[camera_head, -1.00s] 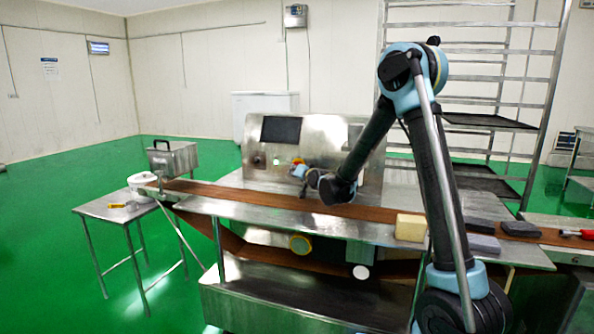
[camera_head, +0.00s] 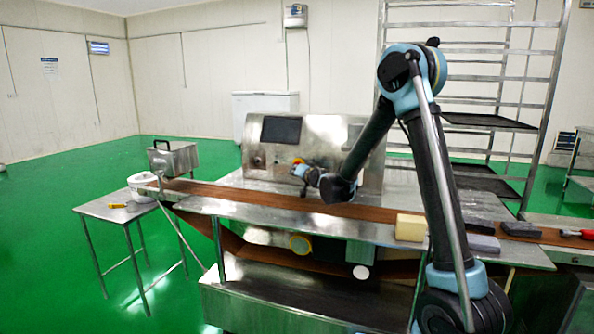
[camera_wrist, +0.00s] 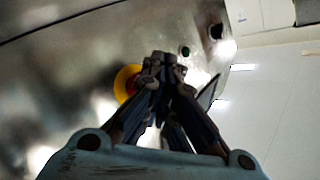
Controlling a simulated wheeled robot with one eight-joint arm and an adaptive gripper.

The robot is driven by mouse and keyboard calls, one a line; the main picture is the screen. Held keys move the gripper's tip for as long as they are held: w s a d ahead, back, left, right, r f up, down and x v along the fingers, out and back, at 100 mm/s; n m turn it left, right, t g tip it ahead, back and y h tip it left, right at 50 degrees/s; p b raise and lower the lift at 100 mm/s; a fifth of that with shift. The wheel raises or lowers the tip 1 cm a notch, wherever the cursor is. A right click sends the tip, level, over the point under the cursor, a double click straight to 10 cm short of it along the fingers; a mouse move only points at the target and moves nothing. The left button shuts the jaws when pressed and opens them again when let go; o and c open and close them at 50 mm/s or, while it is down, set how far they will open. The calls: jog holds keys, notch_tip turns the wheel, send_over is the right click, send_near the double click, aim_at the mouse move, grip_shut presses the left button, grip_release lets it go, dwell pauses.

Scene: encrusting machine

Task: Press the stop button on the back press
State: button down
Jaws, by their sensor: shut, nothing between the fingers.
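The back press (camera_head: 325,135) is a brushed-metal housing with a dark screen (camera_head: 281,130), standing behind the conveyor. A yellow-ringed stop button with some red (camera_wrist: 126,80) shows in the wrist view, partly hidden behind my fingers. In the head view, a small yellow and red patch (camera_head: 298,160) shows just above my gripper (camera_head: 296,170). My gripper (camera_wrist: 160,62) is shut and empty, its fingertips overlapping the right side of the yellow ring in the wrist view. I cannot tell whether the tips touch the button.
A brown conveyor belt (camera_head: 250,197) runs in front of the press. A pale yellow block (camera_head: 410,228) and several dark grey blocks (camera_head: 520,229) lie at its right. A metal rack (camera_head: 470,50) stands behind my arm. A small side table (camera_head: 112,210) stands at left.

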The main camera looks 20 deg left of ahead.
jog(key=shift+s, duration=0.9)
jog(key=shift+s, duration=0.1)
jog(key=shift+s+a, duration=0.2)
jog(key=shift+s, duration=2.15)
jog(key=shift+s, duration=0.1)
